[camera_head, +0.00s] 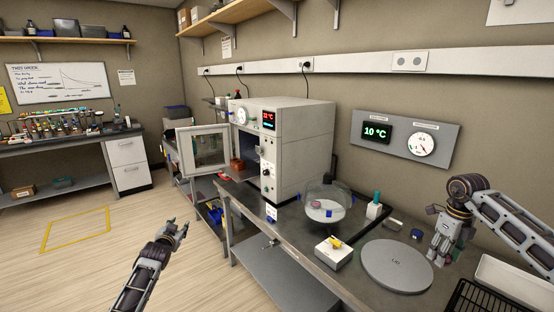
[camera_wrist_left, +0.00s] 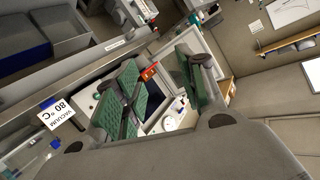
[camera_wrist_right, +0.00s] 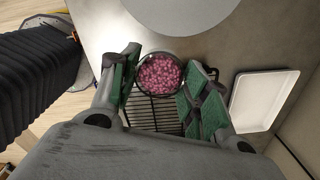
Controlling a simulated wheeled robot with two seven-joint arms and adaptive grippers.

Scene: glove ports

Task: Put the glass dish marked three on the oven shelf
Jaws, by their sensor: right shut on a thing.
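My right gripper (camera_wrist_right: 162,88) is shut on a small round glass dish (camera_wrist_right: 160,72) of pink granules in the right wrist view. I cannot read a mark on it. In the head view my right gripper (camera_head: 438,254) is above the bench at right, beside the grey disc. The white oven (camera_head: 305,150) stands on the bench at centre, its windowed door (camera_head: 205,150) swung open to the left. A brown object (camera_head: 237,163) shows at its opening; the shelf is mostly hidden. My left gripper (camera_head: 181,230) is open and empty over the floor in front, left of the bench.
A glass vessel (camera_head: 327,203) with something pinkish inside stands right of the oven. Nearby are a white box with a yellow top (camera_head: 333,250), a green-topped bottle (camera_head: 375,205) and a flat grey disc (camera_head: 397,265). A black wire rack (camera_head: 475,298) and white tray (camera_head: 512,280) are at lower right.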

